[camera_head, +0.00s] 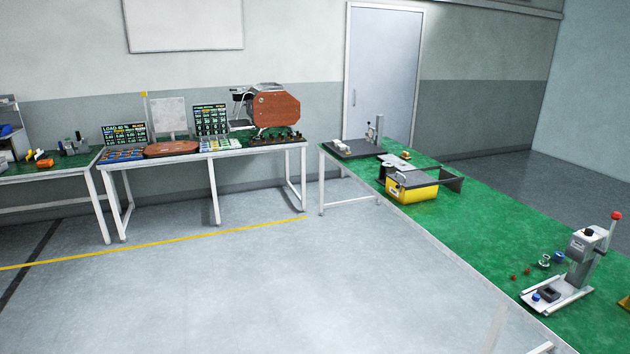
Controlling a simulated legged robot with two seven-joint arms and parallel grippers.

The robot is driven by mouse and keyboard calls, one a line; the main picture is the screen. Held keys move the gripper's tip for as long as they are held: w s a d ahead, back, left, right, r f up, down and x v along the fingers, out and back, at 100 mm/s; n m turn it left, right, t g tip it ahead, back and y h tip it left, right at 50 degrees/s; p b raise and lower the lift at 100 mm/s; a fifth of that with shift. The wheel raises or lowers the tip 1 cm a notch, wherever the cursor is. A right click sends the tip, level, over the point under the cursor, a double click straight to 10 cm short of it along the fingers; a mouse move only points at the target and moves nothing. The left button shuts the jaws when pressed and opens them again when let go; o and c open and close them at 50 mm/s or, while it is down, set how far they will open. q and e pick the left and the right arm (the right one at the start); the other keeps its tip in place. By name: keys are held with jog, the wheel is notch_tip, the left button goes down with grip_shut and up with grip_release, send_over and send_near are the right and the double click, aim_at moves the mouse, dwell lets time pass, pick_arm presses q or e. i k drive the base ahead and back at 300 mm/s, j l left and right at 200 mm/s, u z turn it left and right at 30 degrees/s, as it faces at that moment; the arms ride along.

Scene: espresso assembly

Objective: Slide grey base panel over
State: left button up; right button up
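A flat dark grey panel (343,152) lies at the far left end of the long green table, with a metal upright fixture (374,132) at its right side. A yellow unit with a grey top (412,191) stands nearer on the same table, by the left edge. A dark, thin plate (451,180) stands upright just right of it. I cannot tell which of these grey pieces is the base panel. Neither of my grippers shows in this view.
The long green table (470,215) has bare room in its middle. A lever press (583,262) with small parts stands at its near end. A back table holds screens and a wooden-sided machine (276,109). The floor (250,280) between is clear.

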aim_at(400, 165)
jog(key=i, duration=3.4)
jog(key=i+z, duration=0.1)
jog(key=i, duration=0.55)
jog(key=i+j, duration=0.15)
jog(key=i, duration=0.45)
jog(key=i+z, duration=0.15)
jog(key=i, duration=0.5)
jog(key=i+j, duration=0.2)
jog(key=i, duration=0.45)
